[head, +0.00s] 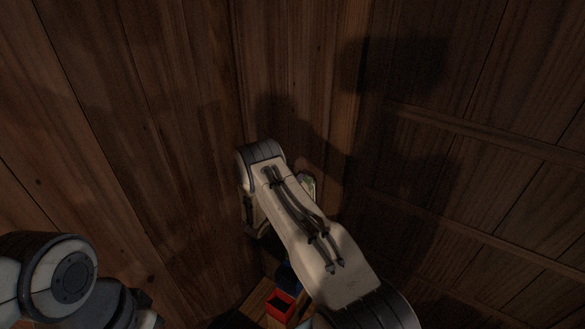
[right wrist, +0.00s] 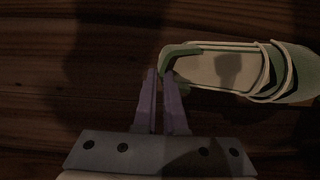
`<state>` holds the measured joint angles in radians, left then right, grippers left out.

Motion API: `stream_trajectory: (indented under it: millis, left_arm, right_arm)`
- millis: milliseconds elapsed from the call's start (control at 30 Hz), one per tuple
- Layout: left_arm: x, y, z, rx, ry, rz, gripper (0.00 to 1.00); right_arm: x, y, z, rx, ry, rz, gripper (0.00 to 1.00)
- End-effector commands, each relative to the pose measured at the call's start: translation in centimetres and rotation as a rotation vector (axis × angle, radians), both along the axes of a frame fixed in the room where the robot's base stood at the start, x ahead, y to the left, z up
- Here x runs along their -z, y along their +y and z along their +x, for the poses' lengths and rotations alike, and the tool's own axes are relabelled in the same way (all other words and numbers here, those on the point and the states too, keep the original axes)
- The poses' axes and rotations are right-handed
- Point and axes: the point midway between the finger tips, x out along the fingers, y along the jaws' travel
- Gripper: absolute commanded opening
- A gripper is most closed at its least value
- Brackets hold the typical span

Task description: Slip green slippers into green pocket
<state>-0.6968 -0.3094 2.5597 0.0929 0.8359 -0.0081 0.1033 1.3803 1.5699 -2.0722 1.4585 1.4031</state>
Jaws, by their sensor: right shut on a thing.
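A green slipper (right wrist: 240,70) with pale straps and a beige insole lies across the upper right of the right wrist view. A small pale green part of it (head: 307,183) shows beside my right arm in the head view; the arm hides the rest. My right gripper (right wrist: 160,78) has its purple fingers close together, shut on the slipper's edge at its left end. The slipper extends to the right of the fingers. My left arm shows at the lower left of the head view, but its fingers do not show. No green pocket can be made out.
Dark wooden plank walls (head: 150,130) meet in a corner behind my right arm. A red open box-like pocket (head: 281,305) and a dark blue one (head: 287,275) show low in the head view, partly hidden by that arm. Shadows darken the right wall.

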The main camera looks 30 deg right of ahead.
Motion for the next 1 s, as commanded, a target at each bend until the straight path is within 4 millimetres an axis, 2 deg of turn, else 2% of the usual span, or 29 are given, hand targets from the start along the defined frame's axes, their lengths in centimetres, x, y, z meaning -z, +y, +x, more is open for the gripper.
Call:
stream_trajectory:
  millis: [400, 1000]
  left_arm:
    - [1.0, 0.0, 0.0, 0.000, 0.000, 0.000, 0.00]
    - [3.2, 0.0, 0.0, -0.003, 0.000, 0.000, 0.00]
  right_arm:
    - [1.6, -1.6, -0.9, 0.021, -0.005, -0.010, 0.00]
    - [5.2, -1.4, -0.8, 0.018, -0.004, -0.009, 0.00]
